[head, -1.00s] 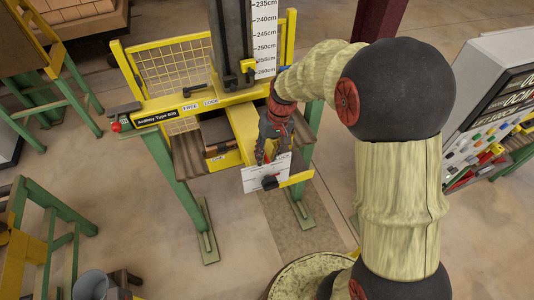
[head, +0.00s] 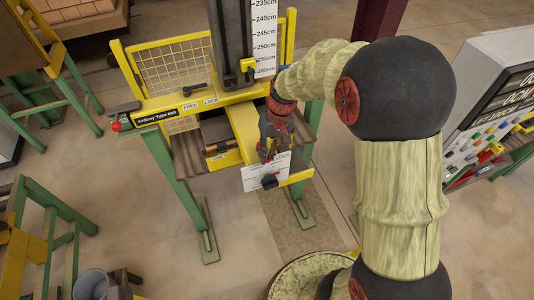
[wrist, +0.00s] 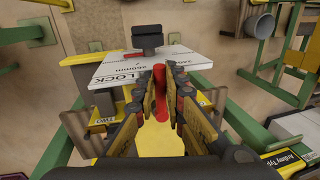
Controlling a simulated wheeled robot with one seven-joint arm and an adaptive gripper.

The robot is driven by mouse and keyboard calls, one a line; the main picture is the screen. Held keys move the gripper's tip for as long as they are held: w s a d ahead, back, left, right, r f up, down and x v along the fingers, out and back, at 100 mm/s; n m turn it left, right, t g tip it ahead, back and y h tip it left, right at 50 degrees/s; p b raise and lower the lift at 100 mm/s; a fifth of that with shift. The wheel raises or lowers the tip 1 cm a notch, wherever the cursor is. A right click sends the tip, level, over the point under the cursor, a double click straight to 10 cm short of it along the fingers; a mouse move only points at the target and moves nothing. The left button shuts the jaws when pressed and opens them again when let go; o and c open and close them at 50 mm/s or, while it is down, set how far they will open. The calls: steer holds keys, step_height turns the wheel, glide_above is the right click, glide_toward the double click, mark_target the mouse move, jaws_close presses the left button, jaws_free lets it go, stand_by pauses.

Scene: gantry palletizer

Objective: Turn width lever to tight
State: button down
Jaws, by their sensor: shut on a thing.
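The width lever shows in the wrist view as a red handle (wrist: 160,79) lying between my fingertips, over the edge of a white printed plate (wrist: 128,66). My gripper (wrist: 160,104) is shut on this red handle, with a finger on each side. In the head view my gripper (head: 266,157) points down at the front of the yellow machine, just above the white plate (head: 256,178). The fingers hide the lever there. The plate carries the word LOCK and millimetre figures. A black knob (wrist: 147,36) stands at the plate's outer edge, clear of the fingers.
A yellow beam (head: 243,122) runs back from the plate to a grey column (head: 230,40). A black handle (head: 195,89) lies by FREE and LOCK labels. A red button (head: 116,126) sits at the machine's left end. A control panel (head: 490,100) stands at the right.

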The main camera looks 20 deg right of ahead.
steer(key=shift+d, duration=0.1)
stand_by(0.5)
steer(key=d+n+b, duration=0.1)
steer(key=n, duration=0.1)
steer(key=w+d+n+g+b, duration=0.1)
steer(key=n, duration=0.2)
steer(key=w+d+n+b, duration=0.1)
steer(key=d+n+b, duration=0.1)
steer(key=n, duration=0.3)
steer(key=w+d+n+h, duration=0.1)
steer(key=shift+w+d+n+g, duration=0.15)
steer(key=shift+w+n+g, duration=0.15)
steer(key=shift+n+g, duration=0.1)
steer(key=shift+w+d+n+h, duration=0.2)
steer(key=shift+w+n, duration=0.4)
steer(key=shift+n, duration=0.45)
steer(key=shift+w+d+n+h, duration=0.2)
steer(key=shift+w+n, duration=0.35)
steer(key=shift+n, duration=0.5)
steer(key=c, duration=1.8)
jaws_free()
steer(key=shift+c, duration=0.2)
